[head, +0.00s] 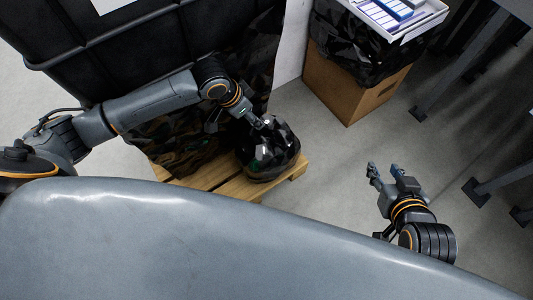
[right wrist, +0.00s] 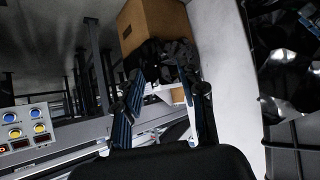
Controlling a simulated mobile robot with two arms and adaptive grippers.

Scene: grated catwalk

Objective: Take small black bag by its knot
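The small black bag (head: 268,158) is shiny and crumpled and sits on the right end of a wooden pallet (head: 215,182). My left gripper (head: 262,123) reaches down from the left to the top of this bag, where the knot would be. Its fingertips are small and dark against the bag, so I cannot tell whether they close on the knot, which is hidden. My right gripper (head: 384,172) is open and empty over the floor, well right of the bag. Its two spread fingers also show in the right wrist view (right wrist: 168,84).
A cardboard box (head: 340,88) stands behind, with black plastic and a white tray (head: 432,22) on top. A large black container (head: 110,50) is at the upper left, with dark bagged material (head: 180,142) beside it. Metal legs (head: 455,75) stand at the right.

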